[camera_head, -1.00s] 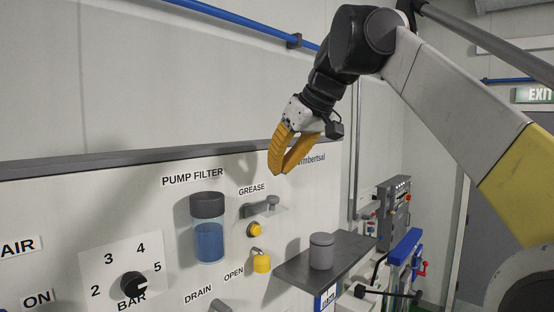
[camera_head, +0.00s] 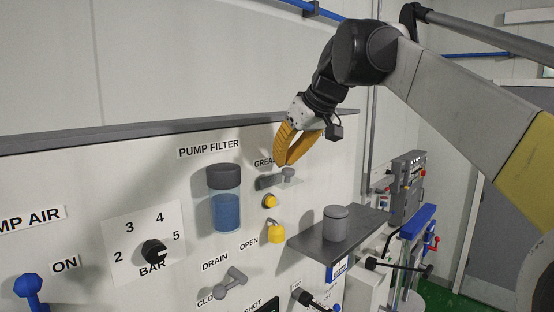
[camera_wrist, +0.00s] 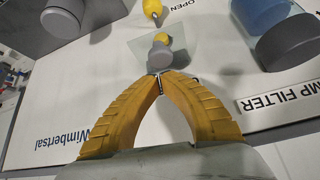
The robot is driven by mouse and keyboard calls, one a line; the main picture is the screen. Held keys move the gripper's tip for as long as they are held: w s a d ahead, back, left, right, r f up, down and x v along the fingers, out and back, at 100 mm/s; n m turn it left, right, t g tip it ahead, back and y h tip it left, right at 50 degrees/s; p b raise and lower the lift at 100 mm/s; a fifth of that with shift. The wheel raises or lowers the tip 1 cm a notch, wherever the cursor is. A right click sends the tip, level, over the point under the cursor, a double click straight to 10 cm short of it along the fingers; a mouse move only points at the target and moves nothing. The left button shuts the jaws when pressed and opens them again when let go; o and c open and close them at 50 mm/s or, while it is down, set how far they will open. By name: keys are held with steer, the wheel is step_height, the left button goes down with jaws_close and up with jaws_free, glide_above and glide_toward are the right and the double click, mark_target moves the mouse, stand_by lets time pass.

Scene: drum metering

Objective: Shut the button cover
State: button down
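The button cover (camera_head: 290,182) is a clear flap with a grey knob, standing out from the panel under the GREASE label, so it is raised. The yellow grease button (camera_head: 270,201) is exposed below it. In the wrist view the clear cover (camera_wrist: 184,46) lies just past the fingertips, with its knob (camera_wrist: 160,57) in front of them and the yellow button (camera_wrist: 161,37) beyond. My gripper (camera_head: 281,163) has yellow fingers with their tips together, empty, close above the cover. I cannot tell whether the tips touch the knob.
A pump filter (camera_head: 225,200) with blue liquid is left of the cover. A yellow padlock-like part (camera_head: 276,233) hangs below the button. A dark shelf (camera_head: 318,250) with a grey canister (camera_head: 335,223) juts out at the lower right.

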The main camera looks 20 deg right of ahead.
mark_target(297, 183)
steer(key=shift+s+d+f+t+y+b, duration=0.35)
steer(key=shift+t+b, duration=0.25)
steer(key=shift+b, duration=0.35)
steer(key=f+t+b, duration=0.1)
steer(key=b, duration=0.1)
steer(key=s+f+t+y+b, duration=0.1)
steer(key=b, duration=0.1)
steer(key=shift+s+d+t+b, duration=0.25)
steer(key=shift+d+t+b, duration=0.05)
steer(key=t+b, duration=0.1)
steer(key=f+t+y+b, duration=0.1)
steer(key=b, duration=0.1)
steer(key=s+f+t+y+b, duration=0.1)
steer(key=b, duration=0.1)
steer(key=shift+d+f, duration=0.2)
steer(key=shift+d, duration=0.1)
steer(key=shift+f+m+t+y+b, duration=0.15)
steer(key=shift+f+t+y+b, duration=0.55)
steer(key=shift+f+t+b, duration=0.9)
steer(key=shift+f+m+t+y+b, duration=0.15)
steer(key=shift+f+t+y+b, duration=0.65)
steer(key=shift+b, duration=1.3)
steer(key=shift+f, duration=0.15)
steer(key=shift+f, duration=0.1)
